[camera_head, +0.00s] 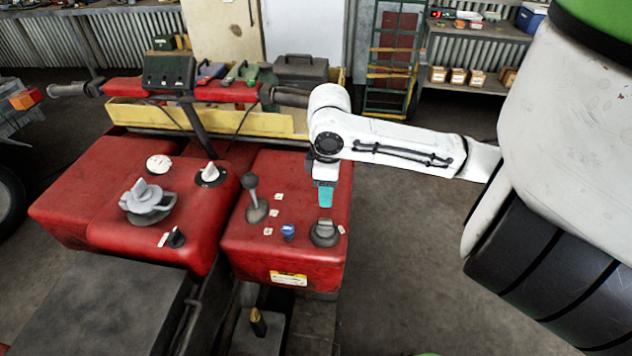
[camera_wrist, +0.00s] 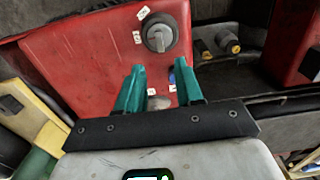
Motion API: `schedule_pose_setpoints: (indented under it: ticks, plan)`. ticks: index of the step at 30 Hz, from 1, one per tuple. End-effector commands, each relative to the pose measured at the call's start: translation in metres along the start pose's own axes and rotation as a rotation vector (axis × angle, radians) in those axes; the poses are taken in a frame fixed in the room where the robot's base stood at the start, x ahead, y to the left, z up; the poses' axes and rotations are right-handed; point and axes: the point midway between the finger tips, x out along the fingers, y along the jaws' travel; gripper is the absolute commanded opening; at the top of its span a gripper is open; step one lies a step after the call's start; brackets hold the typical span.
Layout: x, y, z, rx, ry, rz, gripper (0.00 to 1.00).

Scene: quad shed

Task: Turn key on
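A dark grey rotary switch (camera_head: 325,233) with a raised grip sits on the right red block, with white labels beside it. It also shows at the top of the wrist view (camera_wrist: 160,38). A small blue knob (camera_head: 288,231) is left of it; in the wrist view the blue knob (camera_wrist: 172,78) is partly hidden by the right finger. I cannot tell for sure which of these is the key. My gripper (camera_head: 325,206) points down above the block, just behind the switch. In the wrist view the teal fingers of my gripper (camera_wrist: 159,75) are apart and empty.
A grey lever (camera_head: 257,202) stands left of my gripper. The left red block (camera_head: 110,212) bears a fuel cap (camera_head: 147,201), a gauge (camera_head: 159,164), a white-grey knob (camera_head: 209,174) and a black knob (camera_head: 175,238). Handlebars (camera_head: 210,91) run behind. Floor right of the block is clear.

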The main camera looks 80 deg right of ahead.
Motion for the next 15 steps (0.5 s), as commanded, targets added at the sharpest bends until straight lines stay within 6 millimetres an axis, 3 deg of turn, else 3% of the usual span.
schedule_pose_setpoints:
  ticks: [15]
  plan:
    - [0.046,0.001,-0.002,-0.001,0.003,0.003,0.36]
